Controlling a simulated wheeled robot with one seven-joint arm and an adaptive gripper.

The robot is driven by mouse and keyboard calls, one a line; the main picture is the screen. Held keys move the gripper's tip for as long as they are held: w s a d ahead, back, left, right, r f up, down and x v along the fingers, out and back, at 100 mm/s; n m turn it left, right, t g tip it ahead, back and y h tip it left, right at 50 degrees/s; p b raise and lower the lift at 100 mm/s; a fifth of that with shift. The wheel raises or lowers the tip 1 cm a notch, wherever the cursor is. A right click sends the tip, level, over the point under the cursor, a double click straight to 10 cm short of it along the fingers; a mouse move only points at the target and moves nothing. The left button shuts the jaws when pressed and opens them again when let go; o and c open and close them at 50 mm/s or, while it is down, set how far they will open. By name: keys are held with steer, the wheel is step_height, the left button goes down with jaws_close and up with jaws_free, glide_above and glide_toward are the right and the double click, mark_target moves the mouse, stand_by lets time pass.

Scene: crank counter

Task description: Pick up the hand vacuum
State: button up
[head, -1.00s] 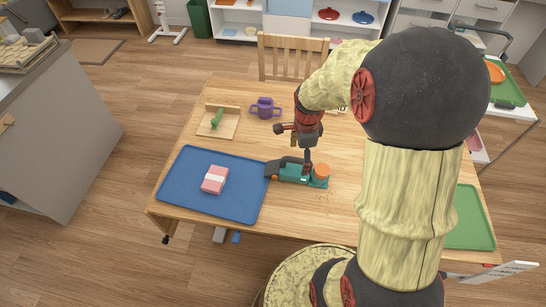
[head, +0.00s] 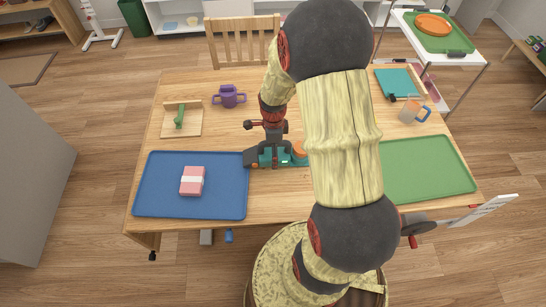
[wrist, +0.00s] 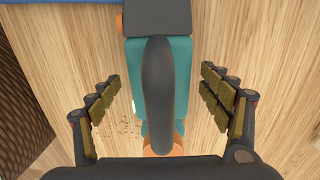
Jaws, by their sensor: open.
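The hand vacuum has a teal body (wrist: 179,65), a black handle along its top, a dark nozzle and an orange end. In the head view the hand vacuum (head: 266,158) lies on the wooden table, just right of the blue tray, partly hidden by my gripper. My gripper (head: 273,145) is above it, pointing down. In the wrist view my gripper (wrist: 160,100) is open, with one finger on each side of the vacuum's handle and body. Wood shows between each finger and the vacuum, so they appear apart from it.
A green tray (head: 425,170) lies at the right. Crumbs lie near the vacuum.

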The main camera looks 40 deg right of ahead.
steer(key=shift+f, duration=0.35)
steer(key=shift+c, duration=1)
jaws_close()
steer(key=shift+w+r, duration=0.1)
